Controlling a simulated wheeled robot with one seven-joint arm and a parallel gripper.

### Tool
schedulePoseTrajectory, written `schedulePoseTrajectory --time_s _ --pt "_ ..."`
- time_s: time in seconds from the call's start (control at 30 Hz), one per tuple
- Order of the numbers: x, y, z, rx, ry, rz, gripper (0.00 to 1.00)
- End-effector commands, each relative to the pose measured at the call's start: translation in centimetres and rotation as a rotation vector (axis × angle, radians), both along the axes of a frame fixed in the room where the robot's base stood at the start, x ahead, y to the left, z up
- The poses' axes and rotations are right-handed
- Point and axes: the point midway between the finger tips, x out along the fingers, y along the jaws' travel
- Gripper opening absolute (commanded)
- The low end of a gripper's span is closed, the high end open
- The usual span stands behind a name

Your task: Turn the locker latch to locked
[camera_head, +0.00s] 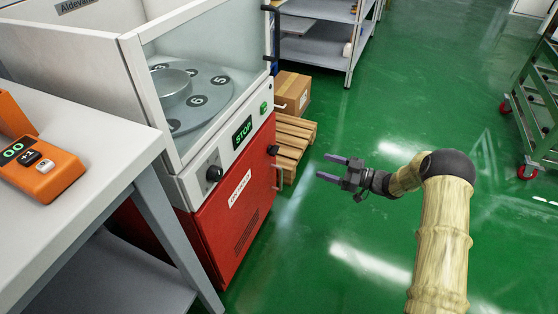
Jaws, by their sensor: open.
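The red cabinet (222,238) under the white machine has a white label (240,188) whose text is too small to read surely. A small black knob (272,150), which looks like the latch, sits near the cabinet's top right corner. Its turned position cannot be told. A pale bar handle (281,180) is just below it. My gripper (324,167) is open and empty, to the right of the knob and apart from it, with its fingers pointing left towards the cabinet.
The machine's panel carries another black knob (214,173), a STOP display (242,132) and a green button (264,108). A pallet (292,140) with a carton (291,92) stands behind. A white table (75,160) is at left. The green floor (340,235) around my arm is clear.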

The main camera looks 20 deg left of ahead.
Motion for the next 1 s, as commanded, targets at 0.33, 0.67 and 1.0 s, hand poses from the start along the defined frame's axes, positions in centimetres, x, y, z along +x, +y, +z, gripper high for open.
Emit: schedulePoseTrajectory --time_s 0.33,0.67,1.0 --pt "0.0 0.2 0.1 0.000 0.000 0.000 0.65" --pt "0.3 4.0 -0.2 0.001 -0.001 0.003 0.65" --pt "0.8 10.0 -0.3 0.000 -0.002 0.001 0.65"
